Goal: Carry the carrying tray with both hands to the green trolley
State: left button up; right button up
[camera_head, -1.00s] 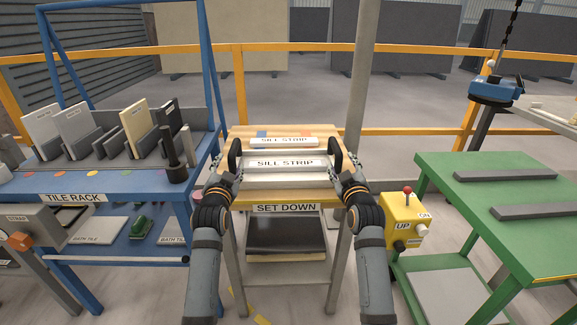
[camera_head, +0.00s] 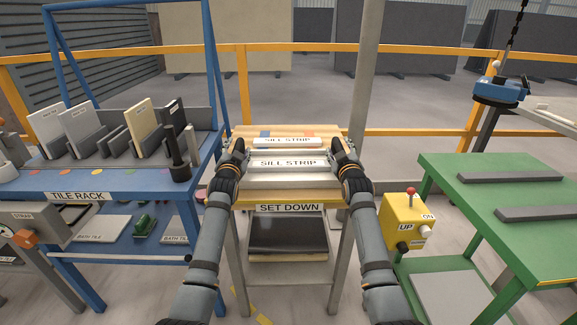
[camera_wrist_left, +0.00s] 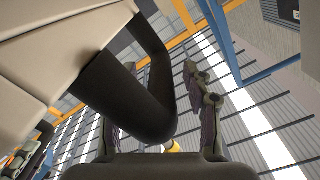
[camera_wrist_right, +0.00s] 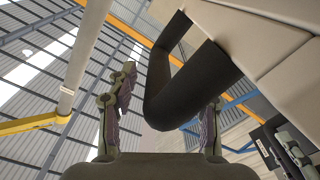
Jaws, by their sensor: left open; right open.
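The carrying tray (camera_head: 265,182), pale with dark handles, sits on the stand labelled SET DOWN and bears a strip labelled SILL STRIP (camera_head: 289,162). My left gripper (camera_head: 238,150) is at the tray's left end. In the left wrist view its open fingers stand either side of the dark left handle (camera_wrist_left: 125,100). My right gripper (camera_head: 340,150) is at the right end. In the right wrist view its open fingers stand either side of the right handle (camera_wrist_right: 165,100). My grippers hide the handles in the head view. The green trolley (camera_head: 465,205) stands at the right.
Two dark bars (camera_head: 510,177) lie on the trolley top, with bare green between and around them. A yellow control box (camera_head: 405,228) stands between stand and trolley. A blue tile rack (camera_head: 120,185) is at left. A yellow rail (camera_head: 420,131) and post (camera_head: 362,90) are behind.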

pick_arm(q)
jog(key=shift+w, duration=0.45)
pick_arm(e)
jog(key=shift+w, duration=0.45)
pick_arm(q)
grip_shut()
pick_arm(e)
grip_shut()
